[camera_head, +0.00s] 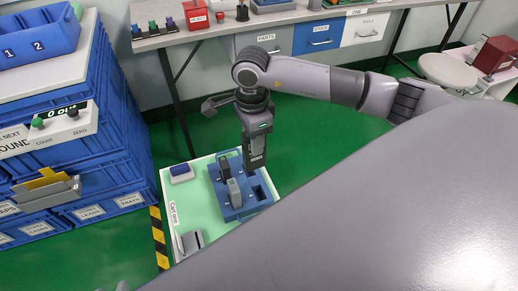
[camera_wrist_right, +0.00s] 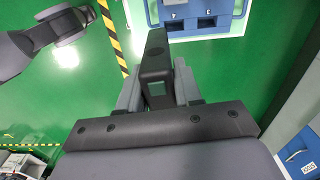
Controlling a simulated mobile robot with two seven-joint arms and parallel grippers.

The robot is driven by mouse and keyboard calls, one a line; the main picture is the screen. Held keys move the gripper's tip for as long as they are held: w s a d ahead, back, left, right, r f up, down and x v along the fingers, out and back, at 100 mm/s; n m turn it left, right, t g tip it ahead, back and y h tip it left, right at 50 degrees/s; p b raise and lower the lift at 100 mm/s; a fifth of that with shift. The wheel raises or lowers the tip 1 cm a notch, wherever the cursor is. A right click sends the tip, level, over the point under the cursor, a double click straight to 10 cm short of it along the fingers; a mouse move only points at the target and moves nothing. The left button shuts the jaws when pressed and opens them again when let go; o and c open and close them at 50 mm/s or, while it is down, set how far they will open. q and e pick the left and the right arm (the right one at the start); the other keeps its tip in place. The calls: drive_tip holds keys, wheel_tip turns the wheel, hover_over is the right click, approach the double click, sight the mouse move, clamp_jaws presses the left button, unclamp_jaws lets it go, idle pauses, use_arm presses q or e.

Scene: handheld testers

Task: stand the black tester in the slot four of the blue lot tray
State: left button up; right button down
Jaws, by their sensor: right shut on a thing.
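The black tester (camera_wrist_right: 156,55) is held between the two fingers of my right gripper (camera_wrist_right: 158,88) in the right wrist view. In the head view my right gripper (camera_head: 255,150) points down over the far right part of the blue lot tray (camera_head: 240,213). In the wrist view the tray (camera_wrist_right: 198,39) is at the top, with two dark slots. My left gripper does not show clearly.
Stacked blue crates (camera_head: 95,130) stand at the left. A workbench (camera_head: 235,25) with drawers is behind.

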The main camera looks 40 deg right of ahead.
use_arm(q)
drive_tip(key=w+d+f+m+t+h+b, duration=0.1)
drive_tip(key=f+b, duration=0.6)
drive_tip(key=b, duration=1.3)
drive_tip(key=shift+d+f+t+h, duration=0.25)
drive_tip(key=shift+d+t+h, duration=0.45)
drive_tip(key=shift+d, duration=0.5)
use_arm(e)
drive_tip(key=w+d+f+m, duration=0.1)
drive_tip(key=d+f+m, duration=0.1)
drive_tip(key=f+m, duration=0.7)
drive_tip(key=w+d+f+m, duration=0.2)
drive_tip(key=f+m, duration=0.7)
drive_tip(key=f, duration=0.8)
drive_tip(key=shift+w+f+m, duration=0.2)
drive_tip(key=shift+f+m, duration=0.1)
drive_tip(key=shift+m, duration=0.1)
drive_tip(key=c, duration=0.8)
unclamp_jaws()
drive_tip(key=shift+f, duration=0.15)
drive_tip(key=shift+o, duration=0.2)
